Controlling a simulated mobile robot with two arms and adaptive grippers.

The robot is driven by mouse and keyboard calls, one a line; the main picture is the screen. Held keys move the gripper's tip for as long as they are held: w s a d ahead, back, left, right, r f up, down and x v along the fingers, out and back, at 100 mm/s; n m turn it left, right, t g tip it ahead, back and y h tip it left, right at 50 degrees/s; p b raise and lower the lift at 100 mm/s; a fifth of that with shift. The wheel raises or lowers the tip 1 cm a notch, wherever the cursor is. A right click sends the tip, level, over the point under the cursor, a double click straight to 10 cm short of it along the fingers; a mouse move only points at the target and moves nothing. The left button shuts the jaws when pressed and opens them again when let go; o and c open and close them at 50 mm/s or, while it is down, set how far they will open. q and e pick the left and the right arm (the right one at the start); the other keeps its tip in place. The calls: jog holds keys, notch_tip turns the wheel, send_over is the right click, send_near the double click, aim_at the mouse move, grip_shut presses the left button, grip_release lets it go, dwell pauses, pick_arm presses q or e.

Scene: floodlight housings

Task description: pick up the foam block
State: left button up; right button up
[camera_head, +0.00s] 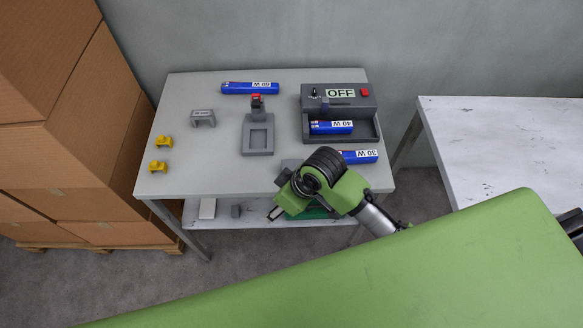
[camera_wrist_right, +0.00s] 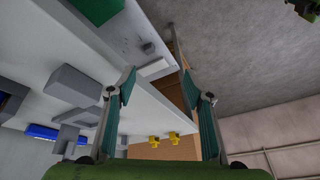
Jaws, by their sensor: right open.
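On the lower shelf of the grey table, a flat white block (camera_head: 207,208) stands near the left leg, with a small dark grey block (camera_head: 236,211) to its right. I cannot tell for certain which is the foam block. In the right wrist view the white block (camera_wrist_right: 155,69) shows beyond the fingertips, with the grey block (camera_wrist_right: 148,48) beside it. My right gripper (camera_head: 276,213) is at the table's front edge, right of both blocks. In the right wrist view my right gripper (camera_wrist_right: 158,80) is open and empty. My left gripper is not in view.
The tabletop (camera_head: 200,170) edge lies above the shelf. A green object (camera_head: 312,212) lies on the shelf, partly behind my arm. Above are two yellow clips, a grey bracket (camera_head: 203,118), a grey fixture (camera_head: 257,135), blue tubes and a switch box (camera_head: 338,97). Cartons (camera_head: 65,150) stand left.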

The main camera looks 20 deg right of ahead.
jog(key=w+r+n, duration=0.2)
jog(key=w+r, duration=0.1)
jog(key=w+r+n+g+h, duration=0.1)
jog(key=w+r+n, duration=0.1)
jog(key=r+n, duration=0.1)
jog(key=shift+w+d+r, duration=0.15)
jog(key=shift+w+r, duration=0.05)
jog(key=shift+w, duration=0.2)
jog(key=w+d+r+n+g+h, duration=0.2)
jog(key=w+d+r+h, duration=0.15)
jog(key=d+r, duration=0.45)
jog(key=p, duration=0.1)
send_over(295, 165)
jog(key=shift+y, duration=0.45)
jog(key=f, duration=0.8)
jog(key=shift+d, duration=0.3)
jog(key=f, duration=0.1)
jog(key=f+p, duration=0.1)
jog(key=f, duration=0.2)
jog(key=shift+a+f, duration=0.25)
jog(key=shift+f, duration=0.6)
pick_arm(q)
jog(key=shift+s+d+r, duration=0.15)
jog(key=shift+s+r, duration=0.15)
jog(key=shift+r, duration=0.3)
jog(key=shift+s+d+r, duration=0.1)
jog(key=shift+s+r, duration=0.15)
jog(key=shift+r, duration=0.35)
